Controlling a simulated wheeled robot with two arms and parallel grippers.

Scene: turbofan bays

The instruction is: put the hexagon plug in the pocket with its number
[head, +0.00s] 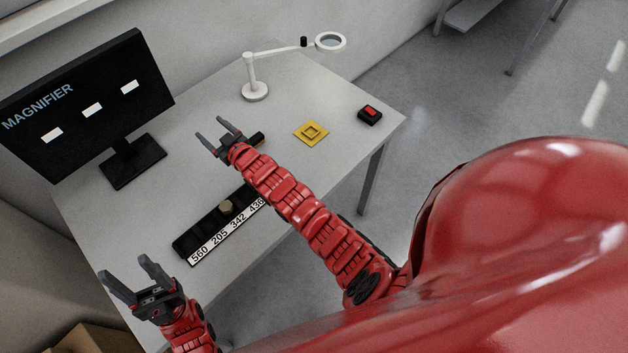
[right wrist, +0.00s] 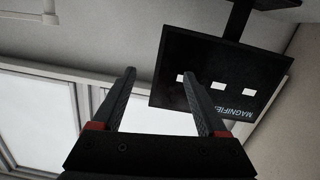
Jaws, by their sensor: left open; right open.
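A small beige plug (head: 225,206), its hexagon shape hard to make out, sits at the black pocket strip (head: 187,245) on the table; I cannot tell how deep it sits. The strip's white label reads 560, 205, 342 and a last number partly cut off by my right arm. No number on the plug is readable. My right gripper (head: 211,128) is open and empty above the table, beyond the strip; its spread fingers also show in the right wrist view (right wrist: 158,78). My left gripper (head: 128,268) is open and empty, left of the strip near the table's edge.
A monitor (head: 85,100) reading MAGNIFIER with three white blanks stands at the left. A white magnifier lamp (head: 254,92) stands at the back. A yellow square plate (head: 311,133) and a black box with a red button (head: 370,114) lie to the right. A dark object (head: 257,139) is partly hidden by my right arm.

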